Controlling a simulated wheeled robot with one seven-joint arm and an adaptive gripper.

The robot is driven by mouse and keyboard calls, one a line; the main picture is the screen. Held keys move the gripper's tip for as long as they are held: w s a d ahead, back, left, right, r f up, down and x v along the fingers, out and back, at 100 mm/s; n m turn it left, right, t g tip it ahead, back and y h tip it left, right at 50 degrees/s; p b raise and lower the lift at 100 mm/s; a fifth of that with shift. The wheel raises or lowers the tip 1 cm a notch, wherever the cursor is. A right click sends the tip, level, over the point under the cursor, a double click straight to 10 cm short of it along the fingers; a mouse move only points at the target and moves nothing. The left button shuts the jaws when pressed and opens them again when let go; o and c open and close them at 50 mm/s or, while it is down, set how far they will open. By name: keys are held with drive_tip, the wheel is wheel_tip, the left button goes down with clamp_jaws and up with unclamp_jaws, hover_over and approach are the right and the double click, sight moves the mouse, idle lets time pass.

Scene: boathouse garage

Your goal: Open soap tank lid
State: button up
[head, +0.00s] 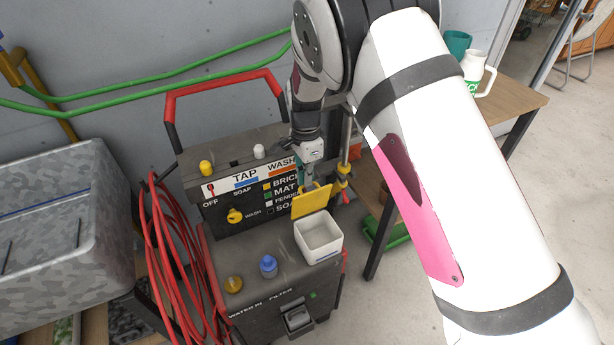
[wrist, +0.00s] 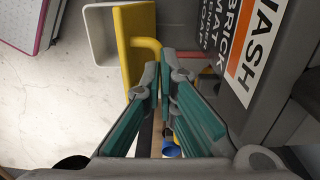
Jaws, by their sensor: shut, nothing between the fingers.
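The white soap tank (head: 318,238) sits on the right of the dark washer's lower deck, and its open top shows the inside. Its yellow lid (head: 312,201) stands raised at the tank's rear edge. In the wrist view, the lid (wrist: 133,28) appears nearly edge-on beside the white tank (wrist: 99,38), with a yellow handle (wrist: 148,44) sticking out. My gripper (head: 307,181) is just behind the lid, partly hidden. In the wrist view, my gripper's teal-padded fingers (wrist: 161,72) are shut and empty, with tips close to the handle; contact is unclear.
The washer's control panel (head: 250,190) rises close to my gripper. A red hose (head: 178,245) hangs at left. A wooden table (head: 515,98) stands at right, with open floor in front.

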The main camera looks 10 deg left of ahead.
drive_tip(key=o, duration=0.6)
drive_tip(key=shift+s+d+f, duration=0.25)
drive_tip(key=shift+s+f, duration=0.5)
drive_tip(key=shift+f, duration=0.3)
drive_tip(key=shift+w+f, duration=0.1)
drive_tip(key=shift+w+r, duration=0.15)
drive_tip(key=shift+r, duration=0.05)
wheel_tip(320, 180, up, 12)
drive_tip(key=shift+w+a, duration=0.25)
drive_tip(key=shift+w, duration=0.1)
